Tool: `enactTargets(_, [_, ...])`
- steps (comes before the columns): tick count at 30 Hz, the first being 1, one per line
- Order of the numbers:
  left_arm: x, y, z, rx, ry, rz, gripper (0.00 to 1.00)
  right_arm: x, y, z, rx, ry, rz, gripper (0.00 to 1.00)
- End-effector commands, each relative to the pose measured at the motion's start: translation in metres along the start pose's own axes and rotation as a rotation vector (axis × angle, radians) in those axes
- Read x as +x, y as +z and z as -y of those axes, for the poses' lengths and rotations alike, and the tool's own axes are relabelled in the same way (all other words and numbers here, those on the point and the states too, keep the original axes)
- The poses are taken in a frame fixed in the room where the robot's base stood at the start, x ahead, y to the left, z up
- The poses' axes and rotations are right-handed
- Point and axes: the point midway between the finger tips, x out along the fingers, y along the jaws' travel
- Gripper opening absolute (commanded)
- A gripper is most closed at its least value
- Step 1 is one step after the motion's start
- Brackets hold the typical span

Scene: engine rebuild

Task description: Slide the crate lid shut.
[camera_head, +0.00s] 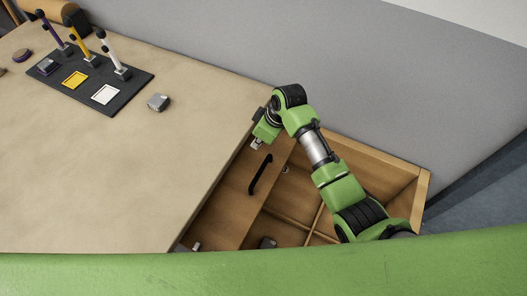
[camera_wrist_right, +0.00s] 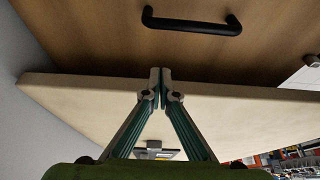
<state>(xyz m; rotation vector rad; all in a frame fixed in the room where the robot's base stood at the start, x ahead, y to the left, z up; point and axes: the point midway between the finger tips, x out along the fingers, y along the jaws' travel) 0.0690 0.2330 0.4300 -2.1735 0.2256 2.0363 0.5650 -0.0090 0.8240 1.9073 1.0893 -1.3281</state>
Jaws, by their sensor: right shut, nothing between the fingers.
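The wooden crate (camera_head: 424,200) stands beside the table, with an open, divided inside at the right. Its flat brown lid (camera_head: 232,205) covers the left part and carries a black bar handle (camera_head: 261,174). My right arm reaches across the crate. My right gripper (camera_head: 256,145) is shut and empty near the table edge, above the handle in the picture. In the right wrist view the shut fingertips (camera_wrist_right: 160,84) point at the lid (camera_wrist_right: 100,35), apart from the handle (camera_wrist_right: 190,24) in the picture. My left gripper is not in view.
The tan table (camera_head: 130,170) borders the crate on the left. It holds a dark mat (camera_head: 125,88) with colored levers and squares, and a small grey block (camera_head: 158,102). A small dark part (camera_head: 267,242) lies in the crate. A grey wall stands behind.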

Motion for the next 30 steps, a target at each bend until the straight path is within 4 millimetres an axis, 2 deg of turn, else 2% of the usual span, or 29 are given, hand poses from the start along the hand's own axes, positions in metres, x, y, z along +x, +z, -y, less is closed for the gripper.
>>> enactTargets(5, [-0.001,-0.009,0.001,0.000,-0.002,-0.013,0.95,0.032,0.001,0.001,0.001,-0.002,0.003,0.00])
enactTargets(9, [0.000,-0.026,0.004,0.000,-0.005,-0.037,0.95,0.053,0.001,0.001,0.002,-0.003,0.002,0.00])
enactTargets(12, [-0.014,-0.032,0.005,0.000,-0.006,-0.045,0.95,0.046,0.017,-0.001,0.004,0.001,0.003,0.00])
enactTargets(18, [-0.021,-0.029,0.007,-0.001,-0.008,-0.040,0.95,0.045,0.036,-0.001,0.001,0.002,0.002,0.00])
enactTargets(24, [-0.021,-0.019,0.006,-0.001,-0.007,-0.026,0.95,0.046,0.041,0.000,0.001,0.002,0.000,0.00])
enactTargets(30, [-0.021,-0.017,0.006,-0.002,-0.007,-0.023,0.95,0.046,0.040,-0.001,0.001,0.002,0.000,0.00])
